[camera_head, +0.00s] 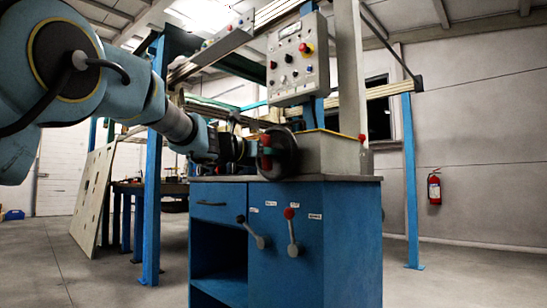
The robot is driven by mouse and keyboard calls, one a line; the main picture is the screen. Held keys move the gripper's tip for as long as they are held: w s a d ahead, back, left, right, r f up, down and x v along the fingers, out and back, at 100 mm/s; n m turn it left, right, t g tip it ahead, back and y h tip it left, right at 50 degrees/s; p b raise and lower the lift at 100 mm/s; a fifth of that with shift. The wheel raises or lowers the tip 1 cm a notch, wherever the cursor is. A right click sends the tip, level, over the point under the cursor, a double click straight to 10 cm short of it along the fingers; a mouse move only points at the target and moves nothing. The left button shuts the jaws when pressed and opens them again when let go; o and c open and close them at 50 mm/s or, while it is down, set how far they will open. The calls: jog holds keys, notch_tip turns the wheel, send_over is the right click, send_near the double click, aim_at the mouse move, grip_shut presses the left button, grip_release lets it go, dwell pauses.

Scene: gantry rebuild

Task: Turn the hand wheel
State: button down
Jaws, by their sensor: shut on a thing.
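The hand wheel (284,153) is a dark round disc seen at an angle. It sits on the left side of the grey machine housing (342,153), above the blue cabinet. My arm reaches in from the upper left, and my gripper (262,150) is at the wheel's left side. The gripper is shut on the wheel, around a red part at its near left edge that looks like its handle. The fingertips are small and dark here, so the exact contact is hard to see.
The blue cabinet (350,245) stands below, with two levers (292,232) on its front. A control box (298,62) with buttons hangs above the wheel. A blue post (152,200) stands left, and a pale panel (93,200) leans behind it. The floor at right is clear.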

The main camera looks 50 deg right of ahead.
jog(key=c, duration=0.8)
grip_release()
jog(key=shift+o, duration=0.2)
jog(key=a, duration=1)
jog(key=shift+w+a, duration=0.3)
jog(key=shift+a, duration=0.05)
